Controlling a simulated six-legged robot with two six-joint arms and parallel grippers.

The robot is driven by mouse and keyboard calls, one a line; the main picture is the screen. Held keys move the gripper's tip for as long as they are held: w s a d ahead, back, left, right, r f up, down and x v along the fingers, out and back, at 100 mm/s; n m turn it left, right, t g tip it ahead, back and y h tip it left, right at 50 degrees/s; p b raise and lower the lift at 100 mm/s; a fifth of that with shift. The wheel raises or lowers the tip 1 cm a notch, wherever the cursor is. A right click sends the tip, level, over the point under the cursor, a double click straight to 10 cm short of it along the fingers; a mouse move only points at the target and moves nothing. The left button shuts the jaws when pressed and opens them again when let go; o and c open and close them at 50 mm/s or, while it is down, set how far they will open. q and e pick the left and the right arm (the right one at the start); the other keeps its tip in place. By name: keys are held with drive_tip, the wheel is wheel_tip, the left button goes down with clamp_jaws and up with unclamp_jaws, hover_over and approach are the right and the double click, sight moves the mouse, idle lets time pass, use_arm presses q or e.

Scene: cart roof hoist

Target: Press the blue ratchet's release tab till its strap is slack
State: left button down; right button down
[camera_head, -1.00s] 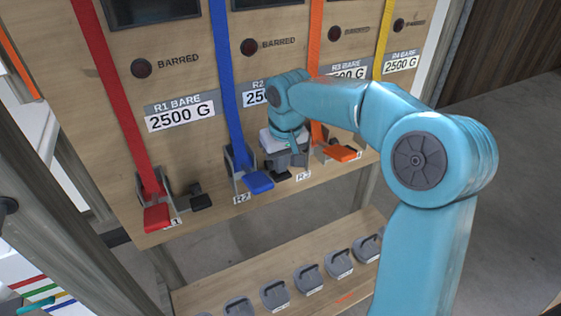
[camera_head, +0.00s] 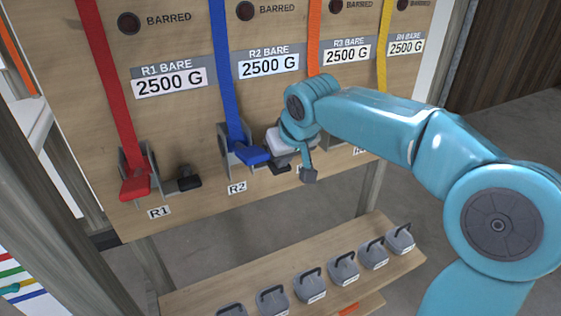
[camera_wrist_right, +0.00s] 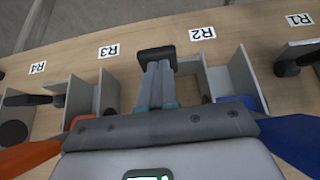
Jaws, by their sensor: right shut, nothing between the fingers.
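The blue ratchet (camera_head: 252,155) sits on the ledge at R2, its lever sticking out toward me. Its blue strap (camera_head: 224,75) runs straight up the board. Its black release tab (camera_head: 278,168) lies just right of the blue lever, partly behind my right gripper. My left gripper is not in view.
The red ratchet (camera_head: 137,180) and its black tab (camera_head: 185,180) are at left. The orange ratchet shows in the wrist view (camera_wrist_right: 25,153). The R2 display (camera_head: 269,65) reads 2500 G. A lower shelf (camera_head: 200,300) holds several grey weights (camera_head: 342,268).

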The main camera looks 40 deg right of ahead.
drive_tip(key=shift+r, duration=0.35)
drive_tip(key=shift+r+p, duration=0.7)
drive_tip(key=shift+p, duration=0.1)
drive_tip(key=shift+r, duration=0.25)
wheel_tip(320, 180, up, 13)
drive_tip(key=s+p, duration=0.2)
drive_tip(key=p, duration=0.2)
drive_tip(key=shift+s+a+p, duration=0.15)
drive_tip(key=shift+a+p, duration=0.15)
drive_tip(key=shift+a, duration=0.1)
idle(2.1)
